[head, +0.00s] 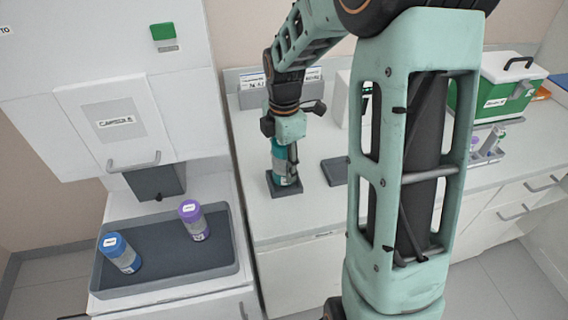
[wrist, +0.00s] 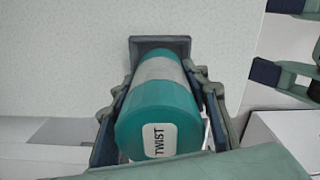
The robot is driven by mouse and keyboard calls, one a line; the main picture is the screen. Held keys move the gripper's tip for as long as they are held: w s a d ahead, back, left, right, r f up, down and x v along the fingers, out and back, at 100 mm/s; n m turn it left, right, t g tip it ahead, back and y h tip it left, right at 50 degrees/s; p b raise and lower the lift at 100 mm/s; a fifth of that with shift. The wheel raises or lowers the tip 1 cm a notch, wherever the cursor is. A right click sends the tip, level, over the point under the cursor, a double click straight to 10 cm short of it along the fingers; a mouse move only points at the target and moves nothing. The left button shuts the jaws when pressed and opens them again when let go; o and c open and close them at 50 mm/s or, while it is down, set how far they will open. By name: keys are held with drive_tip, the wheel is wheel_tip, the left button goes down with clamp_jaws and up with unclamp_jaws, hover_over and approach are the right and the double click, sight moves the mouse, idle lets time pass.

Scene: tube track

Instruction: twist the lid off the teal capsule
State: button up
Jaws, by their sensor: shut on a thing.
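The teal capsule (wrist: 158,96) stands upright in a dark square holder (head: 285,187) on the counter. Its teal lid carries a white "TWIST" label (wrist: 160,139), and a pale band runs around the body behind it. My gripper (wrist: 160,112) is shut on the capsule from above, with a finger on each side at the lid end. In the head view the gripper (head: 283,150) covers much of the capsule, whose teal side shows below it. The lid is on the capsule; whether it has turned cannot be told.
A grey tray (head: 165,283) on the left holds a blue-capped tube (head: 120,253) and a purple-capped tube (head: 194,220), below a dispenser labelled "CAPSULE" (head: 115,122). An empty-looking dark holder (head: 334,170) lies right of the capsule. A green-and-white box (head: 505,88) and a tube rack (head: 486,155) stand farther right.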

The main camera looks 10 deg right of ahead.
drive_tip(key=shift+f, duration=0.15)
drive_tip(key=shift+f+b, duration=0.3)
drive_tip(key=shift+f, duration=0.05)
drive_tip(key=shift+f, duration=0.2)
drive_tip(key=o, duration=1.4)
wheel_tip(320, 180, up, 12)
